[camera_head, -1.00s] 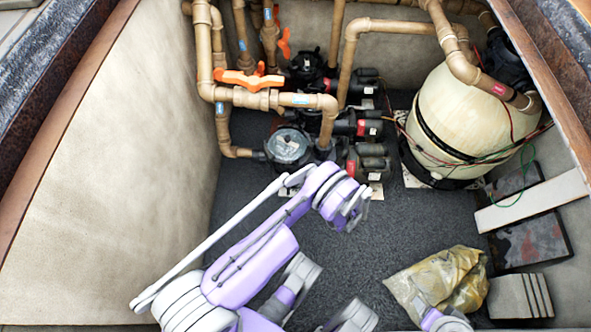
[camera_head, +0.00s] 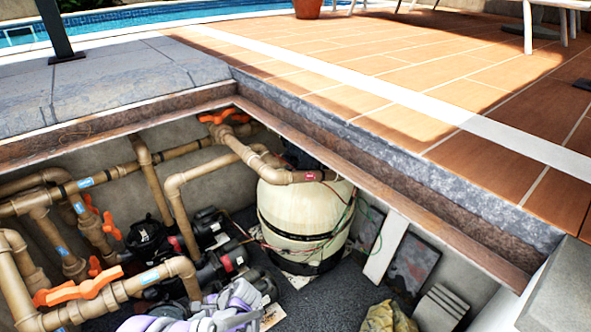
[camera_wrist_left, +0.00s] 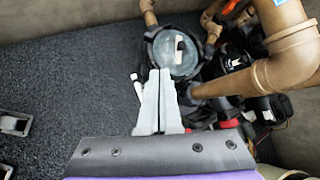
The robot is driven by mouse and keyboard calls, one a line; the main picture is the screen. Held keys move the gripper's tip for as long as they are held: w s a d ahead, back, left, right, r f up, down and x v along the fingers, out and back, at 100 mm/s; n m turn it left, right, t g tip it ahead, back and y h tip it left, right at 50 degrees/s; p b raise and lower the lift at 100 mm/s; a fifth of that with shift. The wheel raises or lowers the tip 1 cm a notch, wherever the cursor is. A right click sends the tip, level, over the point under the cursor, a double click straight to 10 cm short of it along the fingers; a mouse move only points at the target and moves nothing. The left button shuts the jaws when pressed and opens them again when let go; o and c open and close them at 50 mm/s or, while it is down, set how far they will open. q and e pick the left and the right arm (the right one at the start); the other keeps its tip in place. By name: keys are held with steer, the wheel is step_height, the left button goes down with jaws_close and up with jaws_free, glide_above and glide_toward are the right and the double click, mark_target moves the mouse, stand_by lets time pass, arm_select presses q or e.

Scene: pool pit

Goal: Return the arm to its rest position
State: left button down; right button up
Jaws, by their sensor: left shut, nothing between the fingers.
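My left arm shows only at the bottom edge of the head view as purple and white links, with its gripper (camera_head: 238,316) in front of the pumps. In the left wrist view the two pale grey fingers of the left gripper (camera_wrist_left: 161,80) lie together, with nothing between them. The fingertips overlap the lower edge of a pump's round clear lid (camera_wrist_left: 176,52) in that view; I cannot tell the distance between them. Most of the left arm is below the head view. My right gripper is not in view.
Brown pipes (camera_head: 180,200) with orange valve handles (camera_head: 78,291) fill the pit's left side. A cream filter tank (camera_head: 303,210) stands at the back. A yellowish bag (camera_head: 385,319) and grey slabs (camera_head: 440,308) lie at right.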

arm_select(q)
steer(key=s+d+r+n+t+h, duration=0.1)
steer(key=s+d+r+n+h, duration=0.35)
steer(key=s+r, duration=0.5)
steer(key=s+d+r+n+t+h, duration=0.2)
steer(key=s+d+r+n, duration=0.15)
steer(key=s, duration=0.25)
steer(key=s+d+r+n+t+h, duration=0.1)
steer(key=s+d+r+n+h, duration=0.2)
steer(key=s, duration=0.4)
step_height(320, 180, up, 26)
steer(key=n+t+p, duration=0.1)
steer(key=p, duration=2.3)
steer(key=shift+w+d+r+n, duration=0.2)
steer(key=shift+w+n, duration=0.1)
steer(key=shift+w, duration=0.1)
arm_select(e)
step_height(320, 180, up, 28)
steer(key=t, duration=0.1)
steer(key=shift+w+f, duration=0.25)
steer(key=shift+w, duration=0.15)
